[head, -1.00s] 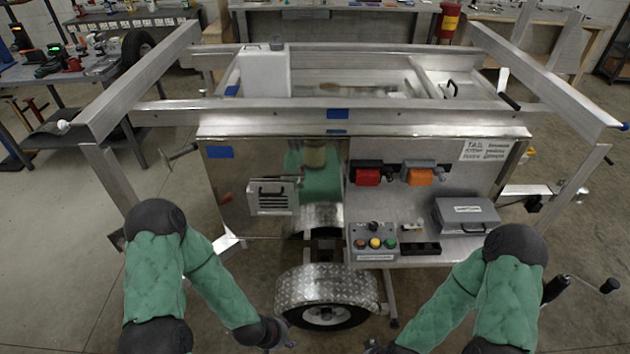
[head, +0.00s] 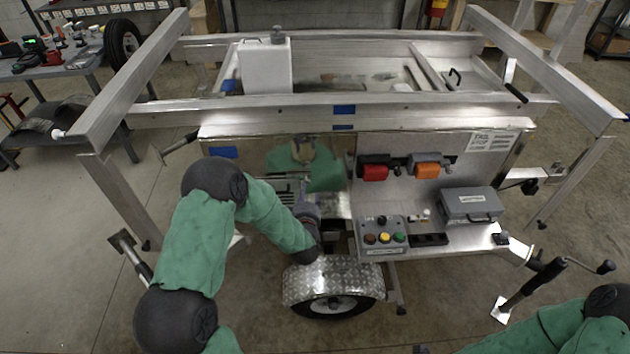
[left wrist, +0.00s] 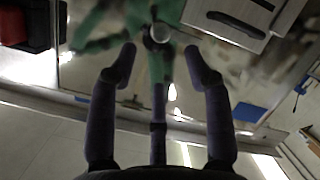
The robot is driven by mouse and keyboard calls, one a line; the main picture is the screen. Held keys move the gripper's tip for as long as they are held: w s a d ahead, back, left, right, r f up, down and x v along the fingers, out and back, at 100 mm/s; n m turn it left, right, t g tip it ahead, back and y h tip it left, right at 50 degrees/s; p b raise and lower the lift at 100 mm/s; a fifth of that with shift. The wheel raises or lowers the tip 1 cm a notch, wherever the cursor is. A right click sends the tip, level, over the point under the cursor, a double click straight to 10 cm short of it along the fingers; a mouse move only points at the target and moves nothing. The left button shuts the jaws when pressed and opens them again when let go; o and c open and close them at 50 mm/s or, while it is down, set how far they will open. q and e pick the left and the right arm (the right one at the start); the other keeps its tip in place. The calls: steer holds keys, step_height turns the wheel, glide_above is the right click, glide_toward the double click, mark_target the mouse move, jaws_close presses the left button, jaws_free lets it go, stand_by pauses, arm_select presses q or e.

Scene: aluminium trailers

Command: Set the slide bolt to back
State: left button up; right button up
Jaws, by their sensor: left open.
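My left gripper (head: 310,190) is raised in front of the shiny trailer panel (head: 245,175). In the left wrist view its fingers (left wrist: 160,58) are apart with nothing between them. The panel mirrors my green arm, and a round shape in front of the fingers looks like part of that reflection. A grey box with a black handle (left wrist: 240,22) is at the upper right of that view; in the head view my left arm mostly covers it. I cannot make out the slide bolt for certain. My right gripper is out of view; only its arm shows at lower right.
A red switch (head: 374,172) and an orange switch (head: 427,169) sit right of the panel. Below are a button box (head: 382,234) and a grey case (head: 470,206) on a shelf. The wheel fender (head: 333,280) lies below my left gripper. Frame rails (head: 130,85) flank both sides.

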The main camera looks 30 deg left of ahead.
mark_target(307, 183)
arm_select(q)
steer(key=b+x, duration=0.2)
steer(key=x, duration=0.7)
steer(key=shift+w+a+f, duration=0.1)
steer(key=shift+w+a, duration=0.05)
steer(key=shift+w, duration=0.1)
steer(key=shift+c, duration=0.3)
steer(key=c, duration=0.9)
jaws_close()
steer(key=shift+f, duration=0.1)
